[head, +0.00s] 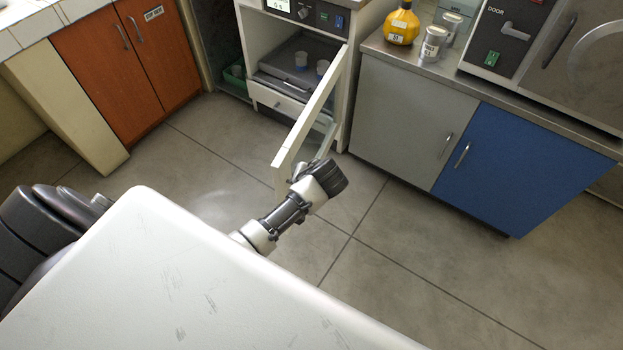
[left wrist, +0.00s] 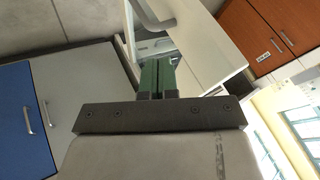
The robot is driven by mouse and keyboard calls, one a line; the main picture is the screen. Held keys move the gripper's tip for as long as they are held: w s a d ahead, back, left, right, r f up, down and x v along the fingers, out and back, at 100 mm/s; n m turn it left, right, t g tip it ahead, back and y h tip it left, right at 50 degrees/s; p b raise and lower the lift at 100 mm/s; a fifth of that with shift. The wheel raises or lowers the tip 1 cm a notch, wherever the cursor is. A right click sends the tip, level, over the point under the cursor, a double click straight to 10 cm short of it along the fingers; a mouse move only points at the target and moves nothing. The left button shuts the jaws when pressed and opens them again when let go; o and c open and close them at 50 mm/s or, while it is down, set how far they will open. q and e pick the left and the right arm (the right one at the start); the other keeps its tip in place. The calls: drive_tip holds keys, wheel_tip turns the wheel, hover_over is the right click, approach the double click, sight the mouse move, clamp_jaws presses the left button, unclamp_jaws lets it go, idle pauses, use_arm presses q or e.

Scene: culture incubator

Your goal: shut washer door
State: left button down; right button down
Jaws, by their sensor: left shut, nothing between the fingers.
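The washer door (head: 317,105), a white frame with a glass pane, stands wide open from a white front-loading cabinet (head: 255,40). Inside the cabinet is a grey tray or rack (head: 285,78) with small pale cups. My left gripper (head: 312,168) is at the free lower end of the door, very close to it; I cannot tell whether it touches. In the left wrist view, the green fingers (left wrist: 156,75) are shut together and empty, with the white door frame (left wrist: 208,50) just beyond and to their right. My right gripper is in neither view.
A grey cabinet (head: 405,115) and a blue cupboard (head: 505,165) stand right of the washer, with a yellow bottle (head: 402,25) and tins on top. Orange cupboards (head: 125,60) stand at the left. The tiled floor (head: 400,240) in front is clear.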

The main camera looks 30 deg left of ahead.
sight(286, 176)
use_arm(q)
drive_tip(key=shift+a+f, duration=0.25)
drive_tip(key=shift+a, duration=0.55)
drive_tip(key=shift+a+f, duration=0.2)
drive_tip(key=shift+a, duration=0.65)
drive_tip(key=shift+a+f, duration=0.25)
drive_tip(key=shift+a, duration=0.55)
drive_tip(key=shift+s, duration=0.1)
